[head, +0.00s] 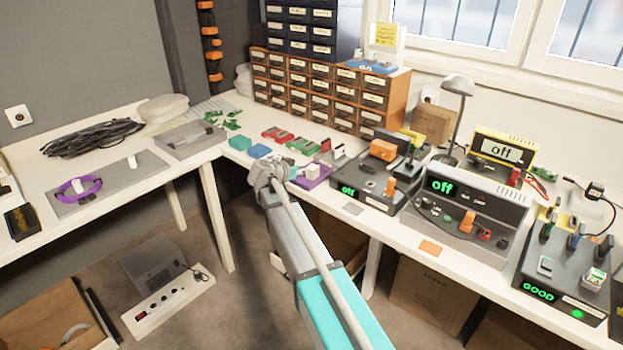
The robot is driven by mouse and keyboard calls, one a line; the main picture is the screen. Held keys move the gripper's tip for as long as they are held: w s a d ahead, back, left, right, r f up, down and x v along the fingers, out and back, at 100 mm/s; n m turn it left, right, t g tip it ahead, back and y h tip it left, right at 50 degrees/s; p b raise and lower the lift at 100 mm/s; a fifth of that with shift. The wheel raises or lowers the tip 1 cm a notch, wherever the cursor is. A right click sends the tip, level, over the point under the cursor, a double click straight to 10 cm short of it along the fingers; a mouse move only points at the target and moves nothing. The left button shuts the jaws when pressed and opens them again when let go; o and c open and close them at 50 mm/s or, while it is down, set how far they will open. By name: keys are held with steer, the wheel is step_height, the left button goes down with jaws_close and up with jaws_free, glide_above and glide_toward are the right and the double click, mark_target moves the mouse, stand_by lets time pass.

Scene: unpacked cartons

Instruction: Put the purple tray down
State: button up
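The purple tray (316,182) shows just right of my arm's end, over the front edge of the long workbench. A small white block (313,170) appears to be on it. My gripper (288,173) is at the tray's left side, with its fingers small and partly hidden by the wrist. I cannot tell whether the fingers grip the tray, or whether the tray touches the bench.
Blue trays (258,151) and red trays (276,133) lie left of and behind my gripper. A dark device reading "off" (375,196) stands close on the right. Orange drawers (330,95) stand behind. Some bare white bench (322,203) shows along the front edge.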

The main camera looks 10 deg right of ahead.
stand_by(0.3)
jaws_close()
steer(key=shift+r, duration=0.15)
stand_by(0.3)
step_height(320, 180, up, 3)
steer(key=p, duration=0.3)
steer(key=s+r+p, duration=0.9)
steer(key=s+p, duration=0.1)
steer(key=s, duration=0.4)
steer(key=shift+a+r, duration=0.2)
steer(key=shift+r, duration=0.15)
